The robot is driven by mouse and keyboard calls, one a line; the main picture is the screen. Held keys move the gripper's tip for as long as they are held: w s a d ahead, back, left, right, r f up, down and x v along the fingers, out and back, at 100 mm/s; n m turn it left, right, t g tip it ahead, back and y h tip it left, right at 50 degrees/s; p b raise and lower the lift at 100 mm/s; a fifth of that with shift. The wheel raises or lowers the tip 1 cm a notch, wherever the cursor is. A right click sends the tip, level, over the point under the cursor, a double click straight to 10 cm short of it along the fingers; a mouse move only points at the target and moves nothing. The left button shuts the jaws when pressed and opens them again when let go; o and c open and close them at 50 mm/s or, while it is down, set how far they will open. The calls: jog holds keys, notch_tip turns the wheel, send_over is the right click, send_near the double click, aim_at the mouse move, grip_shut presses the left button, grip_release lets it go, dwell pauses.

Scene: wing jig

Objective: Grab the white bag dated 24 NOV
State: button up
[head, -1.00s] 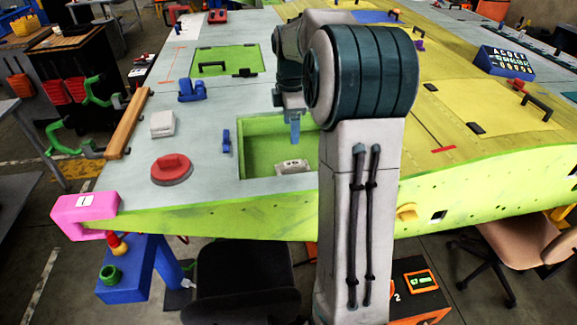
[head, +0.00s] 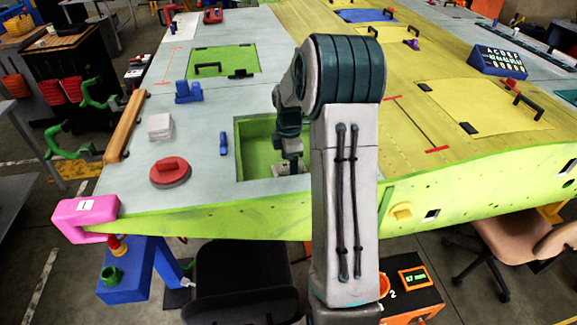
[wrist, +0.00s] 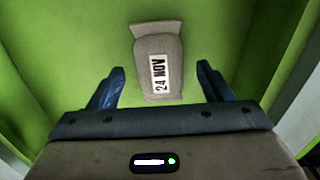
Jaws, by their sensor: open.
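The white bag (wrist: 157,60) lies on the green floor of a recess; its label reads 24 NOV in the wrist view. In the head view the bag (head: 284,169) shows only in part below my gripper (head: 290,155). In the wrist view my gripper (wrist: 160,88) is open, with one blue finger on each side of the bag's near end. Nothing is held between the fingers. I cannot tell how far the fingertips are above the recess floor.
The green recess (head: 250,160) has upright walls around the gripper. On the grey panel to its left are a blue clip (head: 223,144), a red round handle (head: 170,171) and a white block (head: 160,127). A pink clamp (head: 85,214) grips the near left corner.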

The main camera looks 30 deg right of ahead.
jog(key=shift+f, duration=0.85)
jog(key=c, duration=1.1)
